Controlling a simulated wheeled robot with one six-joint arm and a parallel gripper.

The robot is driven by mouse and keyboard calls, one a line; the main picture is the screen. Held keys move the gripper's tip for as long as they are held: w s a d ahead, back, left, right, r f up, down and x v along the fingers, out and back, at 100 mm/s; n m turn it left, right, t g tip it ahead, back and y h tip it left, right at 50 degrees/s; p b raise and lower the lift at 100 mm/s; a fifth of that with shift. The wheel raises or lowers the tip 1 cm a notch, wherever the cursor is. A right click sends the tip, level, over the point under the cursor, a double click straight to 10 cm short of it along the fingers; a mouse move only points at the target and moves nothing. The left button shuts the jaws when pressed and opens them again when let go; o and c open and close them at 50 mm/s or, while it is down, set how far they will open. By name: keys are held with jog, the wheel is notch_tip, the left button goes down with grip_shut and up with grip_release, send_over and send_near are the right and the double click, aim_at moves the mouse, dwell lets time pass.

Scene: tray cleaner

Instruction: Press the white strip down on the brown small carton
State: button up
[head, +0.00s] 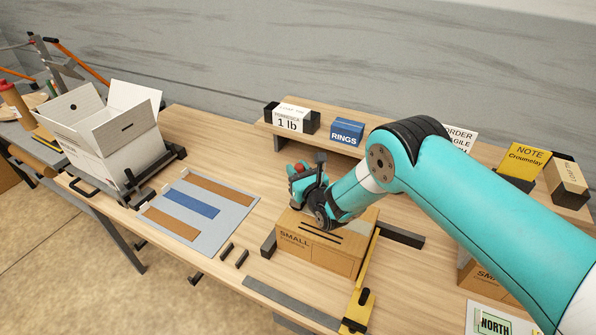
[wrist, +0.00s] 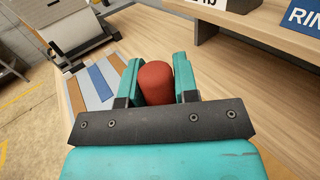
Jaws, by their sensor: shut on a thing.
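The brown small carton (head: 312,258), marked "SMALL", sits on the bench below my gripper, with dark lines on its top. My gripper (head: 298,174) is above the carton's back left part, shut on a red round-ended thing.
A grey mat (head: 232,212) with brown and blue strips lies to the left, and an open white box (head: 120,143) stands beyond it. Dark and yellow guides (head: 358,308) surround the carton. A raised shelf (head: 345,148) with labelled boxes is behind.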

jog(key=shift+r+p, duration=0.35)
jog(key=shift+r, duration=2.75)
